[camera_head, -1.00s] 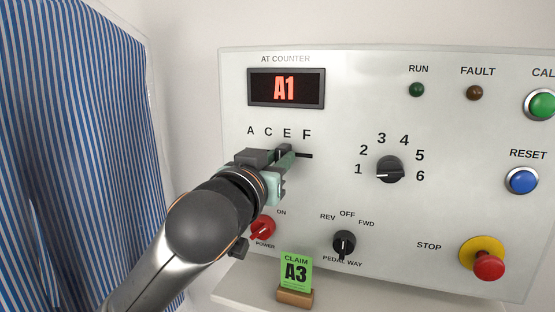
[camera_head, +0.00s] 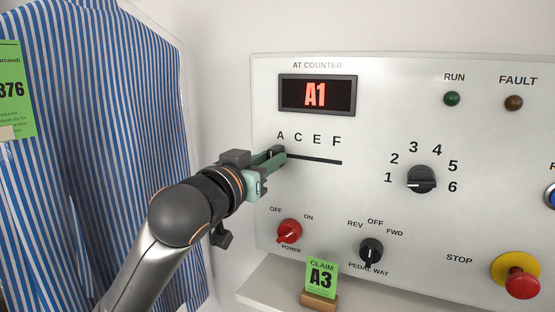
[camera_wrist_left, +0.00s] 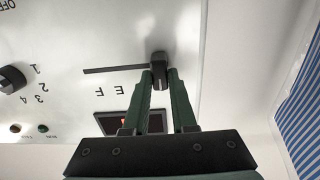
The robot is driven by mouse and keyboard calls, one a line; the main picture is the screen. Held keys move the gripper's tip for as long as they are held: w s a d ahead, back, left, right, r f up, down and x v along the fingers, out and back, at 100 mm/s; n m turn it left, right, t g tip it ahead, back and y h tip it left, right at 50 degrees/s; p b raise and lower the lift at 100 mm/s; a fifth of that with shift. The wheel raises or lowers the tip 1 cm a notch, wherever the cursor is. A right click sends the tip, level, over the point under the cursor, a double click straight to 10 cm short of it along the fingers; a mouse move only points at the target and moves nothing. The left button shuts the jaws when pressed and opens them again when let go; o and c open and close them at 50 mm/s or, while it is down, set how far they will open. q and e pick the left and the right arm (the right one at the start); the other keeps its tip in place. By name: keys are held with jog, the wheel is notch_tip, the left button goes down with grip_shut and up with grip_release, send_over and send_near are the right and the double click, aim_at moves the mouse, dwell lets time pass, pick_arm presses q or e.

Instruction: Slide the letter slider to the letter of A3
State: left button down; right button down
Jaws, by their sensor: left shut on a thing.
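The letter slider is a dark knob (camera_wrist_left: 159,64) at one end of a thin black slot (camera_head: 318,160) in the panel. In the head view this end lies under the letter A (camera_head: 280,135), with C, E and F to its right. My left gripper (camera_head: 279,153) is shut on the knob, with its green fingers on either side of it in the left wrist view (camera_wrist_left: 160,82). The fingers hide much of the knob in the head view. The display (camera_head: 317,95) reads A1. A green claim card (camera_head: 321,277) reads A3. My right gripper is not in view.
A numbered rotary knob (camera_head: 421,180) is right of the slot. Below are a red power knob (camera_head: 289,231), a black pedal-way knob (camera_head: 371,250) and a red stop button (camera_head: 522,282). Blue-striped cloth (camera_head: 95,150) hangs at the left, near my arm.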

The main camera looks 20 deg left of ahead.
pick_arm(q)
jog(key=shift+a, duration=0.2)
jog(key=c, duration=0.7)
grip_release()
jog(key=shift+w+a, duration=0.1)
jog(key=shift+s+a+b, duration=0.15)
jog(key=shift+s+b, duration=3.5)
jog(key=shift+s, duration=2.65)
